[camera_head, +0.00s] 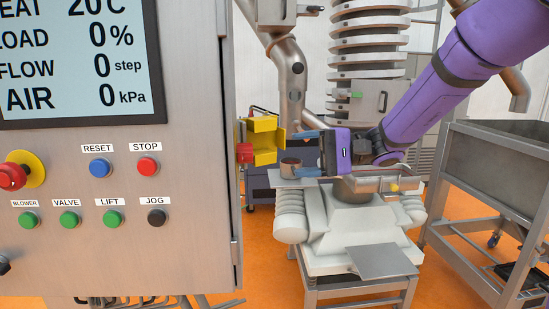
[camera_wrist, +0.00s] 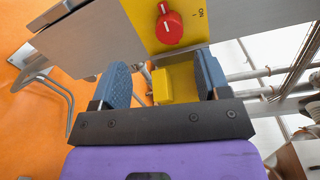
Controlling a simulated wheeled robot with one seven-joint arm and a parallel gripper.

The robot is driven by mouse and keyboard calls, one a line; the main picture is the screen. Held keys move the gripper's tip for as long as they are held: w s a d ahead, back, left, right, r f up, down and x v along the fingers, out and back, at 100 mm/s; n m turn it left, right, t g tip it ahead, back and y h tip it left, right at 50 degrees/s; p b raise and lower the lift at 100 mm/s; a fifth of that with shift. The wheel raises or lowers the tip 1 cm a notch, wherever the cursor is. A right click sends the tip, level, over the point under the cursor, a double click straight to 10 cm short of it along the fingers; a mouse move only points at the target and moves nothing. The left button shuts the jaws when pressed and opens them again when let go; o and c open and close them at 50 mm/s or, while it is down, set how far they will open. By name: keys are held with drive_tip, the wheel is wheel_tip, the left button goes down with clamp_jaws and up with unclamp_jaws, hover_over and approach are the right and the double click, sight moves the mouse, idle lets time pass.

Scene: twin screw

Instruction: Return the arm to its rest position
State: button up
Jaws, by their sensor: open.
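My purple arm (camera_head: 455,75) reaches in from the upper right of the head view and ends in my gripper (camera_head: 303,153) over the grey machine. The gripper is open, with its blue fingers pointing left toward a yellow box (camera_head: 265,140) with a red knob (camera_head: 245,153) on the cabinet's side. In the wrist view, the fingers of my gripper (camera_wrist: 163,82) stand apart. Yellow parts of the box (camera_wrist: 165,84) show between and beyond them. The red knob (camera_wrist: 169,27), near the word "ON", lies past the fingertips. I see nothing held.
A control cabinet (camera_head: 190,240) with buttons and a display fills the left. The machine (camera_head: 355,225) stands under my gripper, with a small round metal part (camera_head: 291,168) near the fingers. A coiled column (camera_head: 368,45) rises behind. A steel hopper (camera_head: 490,170) stands at right.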

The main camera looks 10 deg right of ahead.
drive_tip(key=s+n+g+h, duration=0.1)
drive_tip(key=s+h, duration=0.3)
drive_tip(key=s, duration=0.4)
drive_tip(key=s+d+f+n+t+h, duration=0.1)
drive_tip(key=s+d+t+h, duration=0.5)
drive_tip(key=s+d+h, duration=0.7)
drive_tip(key=s+d, duration=0.3)
drive_tip(key=shift+s+d+f, duration=0.15)
drive_tip(key=shift+s+d, duration=0.1)
drive_tip(key=shift+d, duration=0.05)
drive_tip(key=shift+c, duration=0.4)
